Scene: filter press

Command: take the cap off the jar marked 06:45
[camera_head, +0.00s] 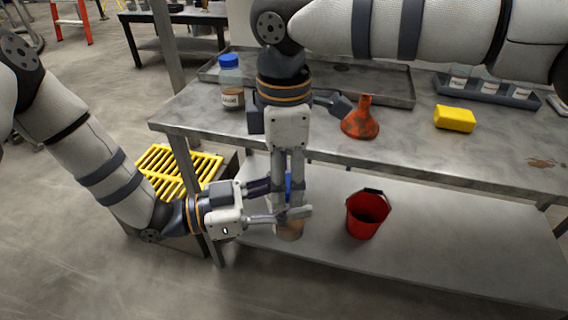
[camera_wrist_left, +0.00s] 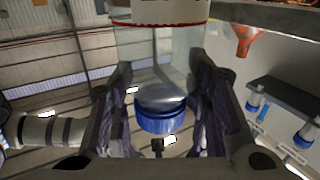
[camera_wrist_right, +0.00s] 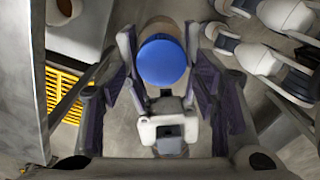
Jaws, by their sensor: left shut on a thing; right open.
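A clear jar (camera_head: 290,231) with brownish contents and a blue cap (camera_head: 288,182) is held below the tabletop's front edge. My left gripper (camera_head: 282,202) is shut on the jar from the left. The jar shows upside down in the left wrist view, with its blue cap (camera_wrist_left: 160,120) on. My right gripper (camera_head: 289,196) points down from above and is open. In the right wrist view its fingers stand on either side of the round blue cap top (camera_wrist_right: 162,62); contact cannot be told. The held jar's marking is not readable.
Another blue-capped jar (camera_head: 231,75) stands at the table's left. An orange funnel (camera_head: 361,122), a yellow block (camera_head: 454,119) and a tray of several small jars (camera_head: 481,97) are on the table (camera_head: 410,150). A red bucket (camera_head: 366,218) stands on the lower shelf (camera_head: 440,240). A yellow grating (camera_head: 175,170) lies left.

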